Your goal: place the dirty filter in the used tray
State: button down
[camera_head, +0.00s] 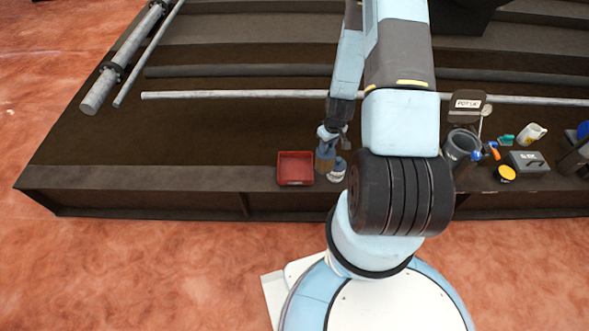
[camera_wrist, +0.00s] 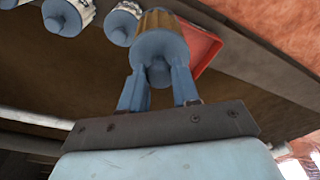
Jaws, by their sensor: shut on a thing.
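The dirty filter (camera_head: 325,162) has a brown pleated body and a blue cap. In the wrist view the filter (camera_wrist: 163,22) is held by its blue cap between my two fingers. My gripper (camera_head: 329,139) is shut on that cap, and it also shows in the wrist view (camera_wrist: 158,74). The used tray (camera_head: 295,168) is a red, square, shallow tray just left of the filter in the head view. In the wrist view the tray (camera_wrist: 207,47) lies behind and right of the filter, and its visible interior looks empty. I cannot tell the filter's exact height.
A white filter with a blue part (camera_head: 338,171) stands close right of the dirty one. The wrist view shows more white, blue-capped filters (camera_wrist: 122,22). A grey pot (camera_head: 461,148), a grey box (camera_head: 527,162) and small items stand farther right. The bench left of the tray is clear.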

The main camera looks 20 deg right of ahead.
jog(key=w+a+f, duration=0.8)
jog(key=w+f, duration=0.2)
jog(key=f, duration=0.3)
jog(key=shift+w+a, duration=0.3)
jog(key=shift+a, duration=0.1)
jog(key=c, duration=0.8)
grip_release()
jog(key=shift+r, duration=0.1)
